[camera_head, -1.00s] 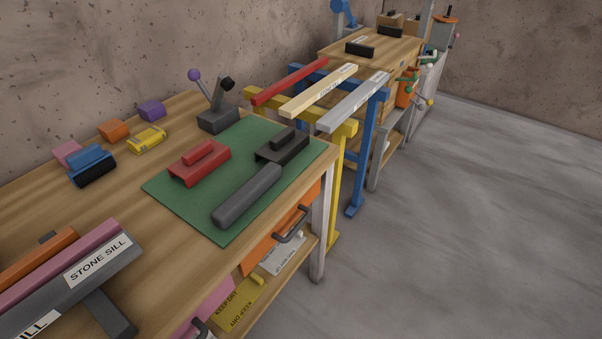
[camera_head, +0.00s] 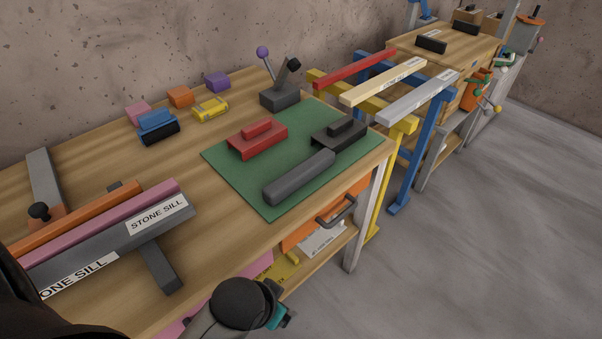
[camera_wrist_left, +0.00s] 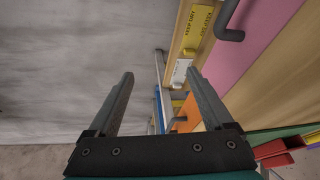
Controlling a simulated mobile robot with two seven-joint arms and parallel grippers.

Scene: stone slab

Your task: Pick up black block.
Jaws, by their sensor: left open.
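A black block with a raised grip (camera_head: 338,134) lies on the right part of the green mat (camera_head: 222,160) on the near wooden table. Beside it lie a red block of similar shape (camera_head: 257,138) and a dark grey bar (camera_head: 299,178). Two more black blocks lie on the far table, one nearer (camera_head: 431,46) and one farther back (camera_head: 466,28). My left gripper (camera_wrist_left: 160,75) is open and empty in the left wrist view, beside the table's front side. My arm shows at the bottom of the head view; the fingers are not clear there. My right gripper is not seen.
Labelled stone sills (camera_head: 155,222) lie at the near left. A grey lever box (camera_head: 280,95) stands behind the mat. Coloured bars on trestles (camera_head: 384,82) stand right of the table. A drawer handle (camera_head: 337,211) sticks out at the front. The floor at right is clear.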

